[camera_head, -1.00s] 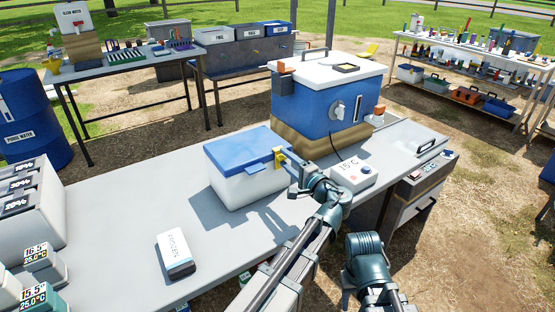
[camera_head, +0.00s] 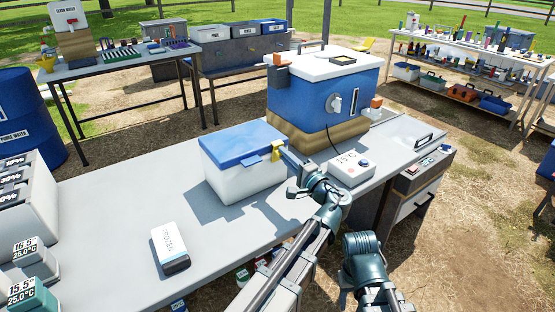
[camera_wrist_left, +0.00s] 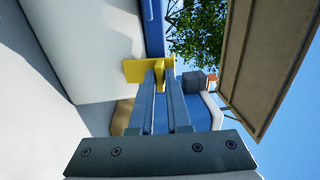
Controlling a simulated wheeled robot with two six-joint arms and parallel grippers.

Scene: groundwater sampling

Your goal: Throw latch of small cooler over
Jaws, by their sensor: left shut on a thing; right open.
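The small cooler (camera_head: 238,182) has a white body and a blue lid (camera_head: 240,142) that looks closed. It stands on the grey table. A yellow latch (camera_head: 276,152) is on its right side near the lid edge; the latch also shows in the left wrist view (camera_wrist_left: 133,71). My left gripper (camera_head: 284,154) reaches the latch from the right, and its two fingers (camera_wrist_left: 160,74) are shut on the yellow piece in the left wrist view. The fingers hide part of the latch. My right arm shows at the lower right of the head view, but its jaws are not visible.
A large blue cooler (camera_head: 310,100) with a white lid stands behind the small one. A white device reading 15°C (camera_head: 351,169) lies to the right. A white box (camera_head: 170,248) lies near the front edge. The table's left middle (camera_head: 120,205) is clear.

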